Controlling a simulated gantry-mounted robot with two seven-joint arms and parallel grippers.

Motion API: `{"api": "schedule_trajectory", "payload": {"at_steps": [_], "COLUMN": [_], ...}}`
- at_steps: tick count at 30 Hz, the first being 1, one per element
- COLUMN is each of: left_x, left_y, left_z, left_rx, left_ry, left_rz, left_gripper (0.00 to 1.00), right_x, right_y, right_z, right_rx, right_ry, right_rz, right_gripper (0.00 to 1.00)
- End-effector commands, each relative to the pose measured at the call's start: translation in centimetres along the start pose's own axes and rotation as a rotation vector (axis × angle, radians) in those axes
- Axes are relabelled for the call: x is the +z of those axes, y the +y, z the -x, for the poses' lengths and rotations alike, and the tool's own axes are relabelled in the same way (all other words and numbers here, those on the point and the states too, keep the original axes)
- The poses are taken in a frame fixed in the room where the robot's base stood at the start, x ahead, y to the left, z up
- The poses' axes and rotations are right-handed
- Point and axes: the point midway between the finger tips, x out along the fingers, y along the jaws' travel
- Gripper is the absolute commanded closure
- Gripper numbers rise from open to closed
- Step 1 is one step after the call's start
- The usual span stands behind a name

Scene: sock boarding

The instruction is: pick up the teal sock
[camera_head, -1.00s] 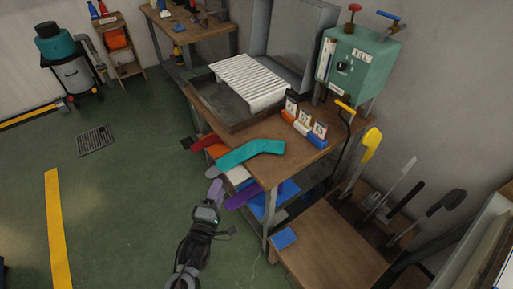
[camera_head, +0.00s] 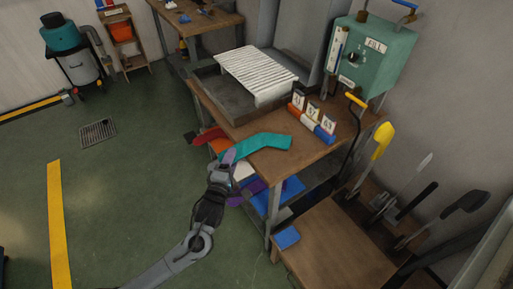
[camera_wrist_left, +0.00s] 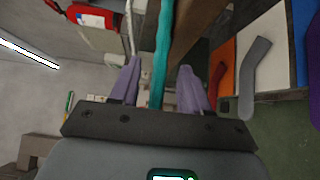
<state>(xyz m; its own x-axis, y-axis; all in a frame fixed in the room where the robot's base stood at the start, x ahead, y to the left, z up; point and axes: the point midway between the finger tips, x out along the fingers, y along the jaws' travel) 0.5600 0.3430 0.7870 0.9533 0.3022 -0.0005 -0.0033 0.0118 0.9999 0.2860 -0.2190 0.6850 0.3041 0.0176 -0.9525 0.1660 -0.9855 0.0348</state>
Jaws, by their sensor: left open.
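The teal sock (camera_head: 265,141) lies flat on the front edge of the wooden workbench (camera_head: 285,160), with one end reaching out past the edge to the left. My left gripper (camera_head: 229,160) is at that overhanging end. In the left wrist view the sock (camera_wrist_left: 162,45) shows edge-on as a narrow teal strip between the two spread purple fingers of my left gripper (camera_wrist_left: 160,75). There is a gap on both sides, so the jaws are open around it. The fingers partly hide the sock's end in the head view. My right gripper is not in view.
A red sock (camera_head: 209,135) sticks out just left of the teal one. Numbered cards on coloured blocks (camera_head: 314,117) and a slatted white rack (camera_head: 257,72) stand on the bench. A grey sock shape (camera_wrist_left: 252,75) shows beside the gripper.

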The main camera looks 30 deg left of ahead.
Motion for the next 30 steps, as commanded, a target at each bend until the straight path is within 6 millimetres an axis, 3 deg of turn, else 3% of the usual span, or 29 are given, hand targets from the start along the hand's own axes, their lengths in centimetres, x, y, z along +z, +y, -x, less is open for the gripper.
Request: {"api": "schedule_trajectory", "payload": {"at_steps": [4, 12, 14, 21, 30], "left_x": [0.06, 0.05, 0.05, 0.04, 0.05], "left_y": [-0.02, 0.06, 0.06, 0.06, 0.34], "left_z": [-1.27, -1.51, -1.50, -1.49, -1.49], "left_rx": [0.001, 0.000, 0.000, 0.000, 0.000], "left_ry": [-0.002, -0.001, -0.001, -0.001, -0.001], "left_rz": [0.000, 0.000, 0.000, 0.001, 0.001], "left_gripper": [0.54, 0.54, 0.60, 0.96, 0.97], "right_x": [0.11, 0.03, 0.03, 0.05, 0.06], "right_y": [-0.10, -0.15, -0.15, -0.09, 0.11], "right_z": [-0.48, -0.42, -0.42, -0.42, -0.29], "right_rx": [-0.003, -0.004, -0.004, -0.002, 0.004], "right_ry": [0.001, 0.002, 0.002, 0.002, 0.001], "right_rz": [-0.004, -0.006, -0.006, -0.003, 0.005], "right_gripper": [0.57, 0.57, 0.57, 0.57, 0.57]}}
